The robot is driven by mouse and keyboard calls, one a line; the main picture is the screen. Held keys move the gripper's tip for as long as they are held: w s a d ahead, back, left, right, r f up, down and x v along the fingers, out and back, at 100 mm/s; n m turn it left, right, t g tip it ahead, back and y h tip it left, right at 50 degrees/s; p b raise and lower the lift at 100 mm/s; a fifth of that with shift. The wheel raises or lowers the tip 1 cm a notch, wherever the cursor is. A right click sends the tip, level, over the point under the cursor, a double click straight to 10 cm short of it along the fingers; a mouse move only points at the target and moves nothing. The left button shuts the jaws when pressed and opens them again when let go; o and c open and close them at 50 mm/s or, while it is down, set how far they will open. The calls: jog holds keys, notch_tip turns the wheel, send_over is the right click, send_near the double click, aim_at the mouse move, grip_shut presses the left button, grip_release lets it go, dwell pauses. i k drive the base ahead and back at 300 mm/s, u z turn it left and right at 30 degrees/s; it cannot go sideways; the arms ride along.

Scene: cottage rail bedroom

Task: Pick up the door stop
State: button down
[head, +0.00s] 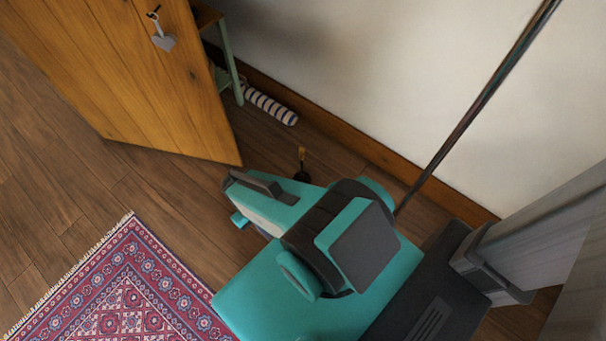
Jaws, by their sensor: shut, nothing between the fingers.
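A small dark object with a thin brass-coloured upright top (301,160) stands on the wooden floor between the open door and the wall; it looks like the door stop. Its lower part is partly hidden behind my arm. My gripper (236,198) is at the left end of my teal arm, above the floor, left of the door stop and nearer the camera. It is shut and holds nothing. Its fingertips are small and hard to make out from this angle.
The wooden door (140,75) stands open, with a key and grey heart tag (163,40). Behind it are a green-legged stool (230,60) and a striped roll (270,104) along the skirting. A patterned red rug (130,290) lies at lower left. Bare floor lies between rug and door.

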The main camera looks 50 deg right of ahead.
aim_at(302, 176)
jog(key=z, duration=4.5)
jog(key=i, duration=0.1)
jog(key=u, duration=2.9)
jog(key=k, duration=0.55)
jog(key=u, duration=0.45)
jog(key=i, duration=0.5)
jog(key=z, duration=0.1)
